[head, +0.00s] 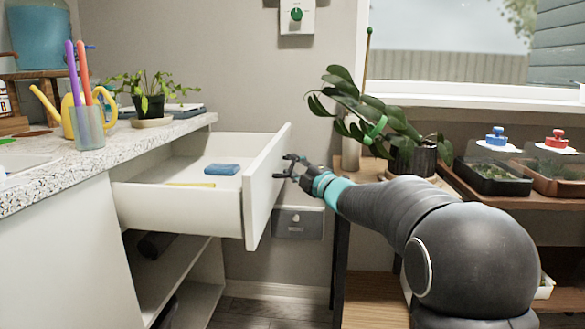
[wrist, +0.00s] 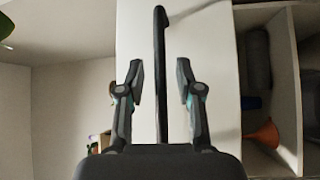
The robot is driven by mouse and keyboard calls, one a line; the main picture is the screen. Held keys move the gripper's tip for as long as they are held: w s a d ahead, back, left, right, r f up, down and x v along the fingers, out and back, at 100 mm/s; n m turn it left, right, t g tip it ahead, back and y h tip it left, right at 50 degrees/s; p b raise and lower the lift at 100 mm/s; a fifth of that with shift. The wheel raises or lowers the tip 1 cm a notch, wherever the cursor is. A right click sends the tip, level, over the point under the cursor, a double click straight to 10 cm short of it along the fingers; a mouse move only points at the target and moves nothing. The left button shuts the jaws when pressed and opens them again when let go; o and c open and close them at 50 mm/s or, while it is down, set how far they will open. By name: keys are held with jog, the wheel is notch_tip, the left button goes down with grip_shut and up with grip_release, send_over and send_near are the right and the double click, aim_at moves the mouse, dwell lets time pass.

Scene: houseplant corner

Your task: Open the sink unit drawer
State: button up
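The sink unit drawer (head: 180,207) is pulled well out from under the speckled counter. Its white front panel (head: 268,190) faces right. A blue sponge (head: 222,169) and a flat yellow item (head: 192,184) lie inside. My gripper (head: 288,167) is at the outer side of the front panel. In the wrist view, the drawer's dark bar handle (wrist: 160,60) runs between the two fingers of my gripper (wrist: 159,76). The fingers are apart, with a gap on each side of the bar, and hold nothing. The head view shows little of the handle.
Open shelves (head: 165,270) lie below the drawer; the wrist view shows an orange funnel-like thing (wrist: 266,134) there. On the counter (head: 100,158) stand a cup of pens (head: 88,128) and a potted plant (head: 150,104). A grey box (head: 298,223) is on the wall. A plant stand is right.

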jog(key=shift+s+a, duration=0.1)
jog(key=shift+a, duration=0.05)
jog(key=shift+s, duration=0.15)
jog(key=v, duration=1.1)
jog(key=shift+s+d, duration=0.2)
jog(key=shift+d, duration=0.15)
